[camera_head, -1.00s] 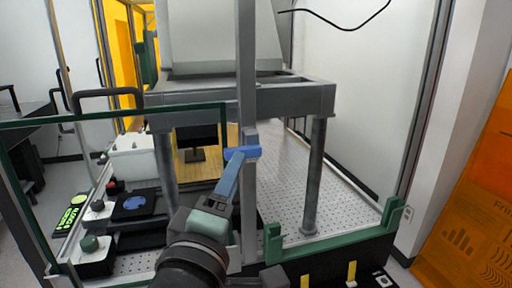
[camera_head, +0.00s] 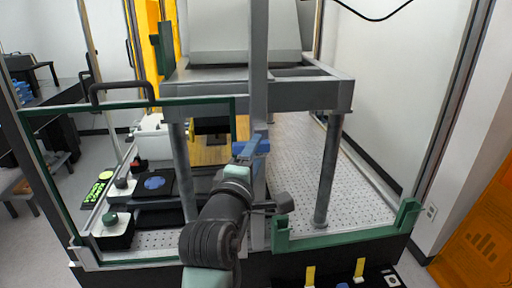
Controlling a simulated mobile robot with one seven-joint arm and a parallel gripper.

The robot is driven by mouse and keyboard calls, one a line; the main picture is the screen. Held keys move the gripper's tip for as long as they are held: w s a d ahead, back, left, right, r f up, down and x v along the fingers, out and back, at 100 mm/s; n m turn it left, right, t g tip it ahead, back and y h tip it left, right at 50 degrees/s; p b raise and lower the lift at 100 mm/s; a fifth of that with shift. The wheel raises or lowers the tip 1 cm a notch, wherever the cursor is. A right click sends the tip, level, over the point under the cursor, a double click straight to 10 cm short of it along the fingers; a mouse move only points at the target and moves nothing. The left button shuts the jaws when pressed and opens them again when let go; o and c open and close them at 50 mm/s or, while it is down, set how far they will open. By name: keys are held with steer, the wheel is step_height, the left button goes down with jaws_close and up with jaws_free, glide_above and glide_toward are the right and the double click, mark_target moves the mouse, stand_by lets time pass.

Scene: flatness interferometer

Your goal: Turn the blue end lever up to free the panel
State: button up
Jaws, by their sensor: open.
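The blue end lever (camera_head: 262,146) is on the grey upright post in the middle of the view. Only a short blue piece of it shows, as my arm covers the part below and to its left. My gripper (camera_head: 243,158) is at the far end of my arm, right in front of the lever. It is open, but its fingers are mostly hidden, so I cannot tell whether they touch or surround the lever. The green-framed panel (camera_head: 170,102) with a dark handle stands to the left, its top corner close to the post.
The grey instrument stand (camera_head: 265,97) is behind the post on thick legs. A perforated table (camera_head: 298,165) lies behind a low green rail (camera_head: 345,238) at right. Small control boxes (camera_head: 112,222) sit at left. Orange sheeting (camera_head: 478,235) is at far right.

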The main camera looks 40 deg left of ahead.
steer(key=shift+w+a, duration=0.3)
steer(key=shift+w, duration=0.3)
steer(key=shift+c, duration=0.3)
jaws_close()
